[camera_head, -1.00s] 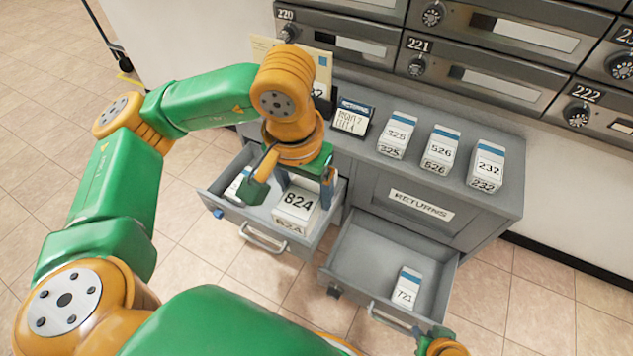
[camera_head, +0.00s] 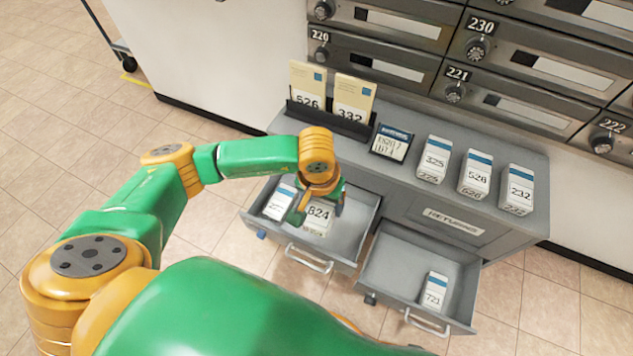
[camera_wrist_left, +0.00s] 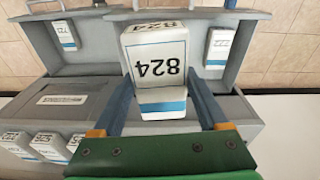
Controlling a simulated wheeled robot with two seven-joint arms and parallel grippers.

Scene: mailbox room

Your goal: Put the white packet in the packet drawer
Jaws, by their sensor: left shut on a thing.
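The white packet numbered 824 (camera_head: 319,217) is inside the left open drawer (camera_head: 350,235) of the grey cabinet; I cannot tell whether it touches the drawer floor. My left gripper (camera_head: 318,207) is over it, with its fingers shut on its sides. In the left wrist view the packet (camera_wrist_left: 158,68) sits between the two fingers, its blue stripe toward the gripper. A second white packet (camera_head: 279,203) lies at that drawer's left side. The right open drawer (camera_head: 395,262) holds a white packet numbered 721 (camera_head: 435,290). My right gripper is out of view.
White packets 325 (camera_head: 434,158), one read as 526 or 528 (camera_head: 475,174), and 232 (camera_head: 516,188) stand on the cabinet top. A sign (camera_head: 391,143) and a rack with two envelopes (camera_head: 330,120) stand beside them. A RETURNS label (camera_head: 453,221) marks the cabinet front. Metal mailboxes line the wall.

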